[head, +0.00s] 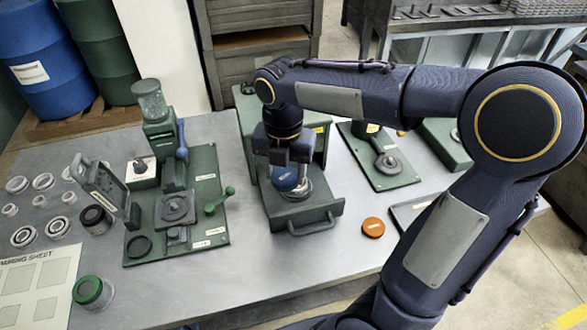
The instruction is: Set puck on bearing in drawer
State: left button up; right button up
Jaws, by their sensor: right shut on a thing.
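A blue puck (285,179) is in my right gripper (284,162), which points down over the open drawer (322,210) of the green box (250,122). The gripper is shut on the puck. A grey metal bearing (301,191) shows in the drawer just below and right of the puck. The puck covers part of the bearing, and I cannot tell whether the two touch. My left gripper is not in view.
A green grinder-like machine (175,210) stands left of the drawer. An orange puck (373,227) lies on the grey table (278,259) right of the drawer. Several rings and a sheet (37,285) lie at the left. The table front is mostly clear.

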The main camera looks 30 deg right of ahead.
jog(key=w+d+f, duration=0.2)
jog(key=w+d+f+p, duration=0.1)
jog(key=w+d+f, duration=0.3)
jog(key=f, duration=0.1)
jog(key=shift+w+f, duration=0.1)
jog(key=shift+w, duration=0.05)
jog(key=f, duration=0.3)
jog(key=shift+w+d+f+p, duration=0.15)
jog(key=shift+w+d+p, duration=0.1)
jog(key=shift+p, duration=0.15)
jog(key=shift+f, duration=0.25)
jog(key=shift+f, duration=0.15)
jog(key=o, duration=1)
jog(key=shift+c, duration=0.2)
